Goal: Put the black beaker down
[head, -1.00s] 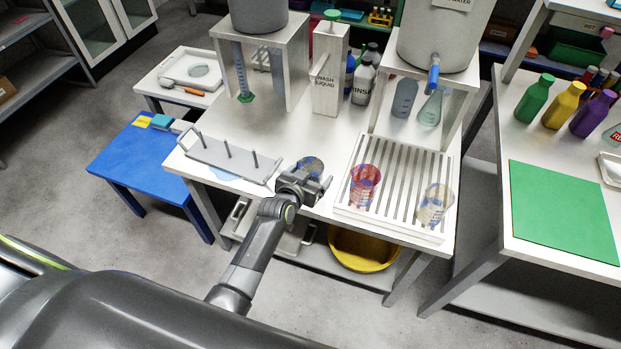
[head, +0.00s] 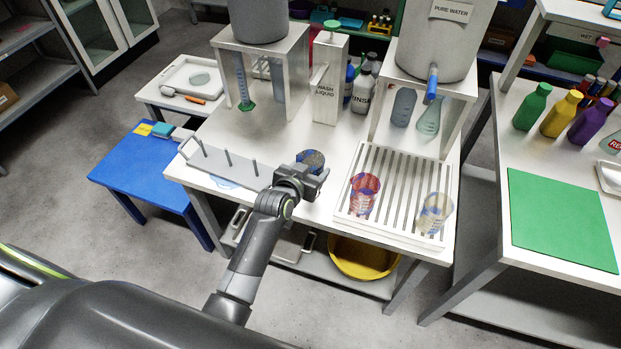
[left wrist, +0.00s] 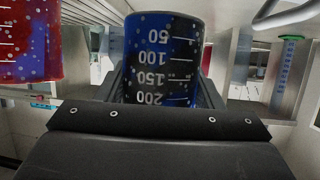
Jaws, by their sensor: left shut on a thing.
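The black beaker (head: 313,157), dark with blue patches and white volume marks, is between the fingers of my left gripper (head: 303,178). My left gripper is shut on it, at the front of the white table between the peg rack and the slatted rack. In the left wrist view the beaker (left wrist: 165,58) fills the middle between the jaws, its numbers appearing upside down. I cannot tell whether its base touches the table. My right gripper is not in view.
A red beaker (head: 363,193) and a clear beaker (head: 434,213) stand on the slatted rack (head: 397,226) to the right. The peg rack (head: 222,166) is to the left. A wash liquid box (head: 325,95) stands behind. Bare tabletop lies behind the gripper.

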